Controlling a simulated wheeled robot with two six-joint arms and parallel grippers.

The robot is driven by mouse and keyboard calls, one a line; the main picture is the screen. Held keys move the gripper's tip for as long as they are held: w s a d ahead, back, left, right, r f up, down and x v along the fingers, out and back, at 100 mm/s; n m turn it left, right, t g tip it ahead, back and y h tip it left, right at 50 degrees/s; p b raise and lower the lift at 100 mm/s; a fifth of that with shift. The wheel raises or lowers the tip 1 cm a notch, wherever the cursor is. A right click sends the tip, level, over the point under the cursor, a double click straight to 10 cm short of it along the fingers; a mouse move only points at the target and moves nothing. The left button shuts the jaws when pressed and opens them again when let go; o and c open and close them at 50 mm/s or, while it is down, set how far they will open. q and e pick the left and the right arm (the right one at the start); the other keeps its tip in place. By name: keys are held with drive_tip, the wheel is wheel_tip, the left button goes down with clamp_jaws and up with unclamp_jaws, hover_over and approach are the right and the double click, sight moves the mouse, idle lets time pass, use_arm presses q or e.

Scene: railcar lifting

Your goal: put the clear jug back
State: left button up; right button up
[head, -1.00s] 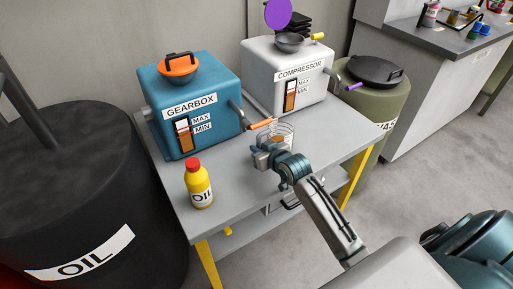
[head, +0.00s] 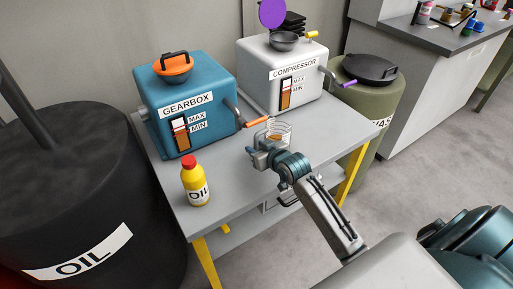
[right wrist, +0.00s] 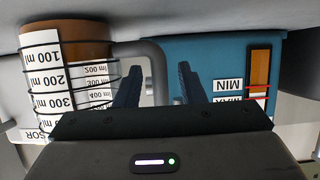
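The clear jug (head: 281,129) stands on the grey table near its right side, in front of the compressor, partly hidden by my right gripper. In the right wrist view, which is upside down, the jug (right wrist: 42,75) shows millilitre marks and brown liquid at its bottom. Its grey handle (right wrist: 152,50) extends between the two fingers of my right gripper (right wrist: 157,82). The fingers are apart, with a gap visible on both sides of the handle. In the head view the right gripper (head: 260,151) is at the jug's near left side. My left gripper is out of view.
The blue gearbox (head: 215,85) and white compressor (head: 265,80) stand at the table's (head: 235,190) back. A yellow oil bottle (head: 194,182) is at the front left. An orange-handled tap reaches close to the jug. A black oil drum (head: 80,190) and green waste drum (head: 376,105) flank the table.

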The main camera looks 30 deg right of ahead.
drive_tip(key=v, duration=1.1)
drive_tip(key=shift+s, duration=0.2)
drive_tip(key=shift+c, duration=0.5)
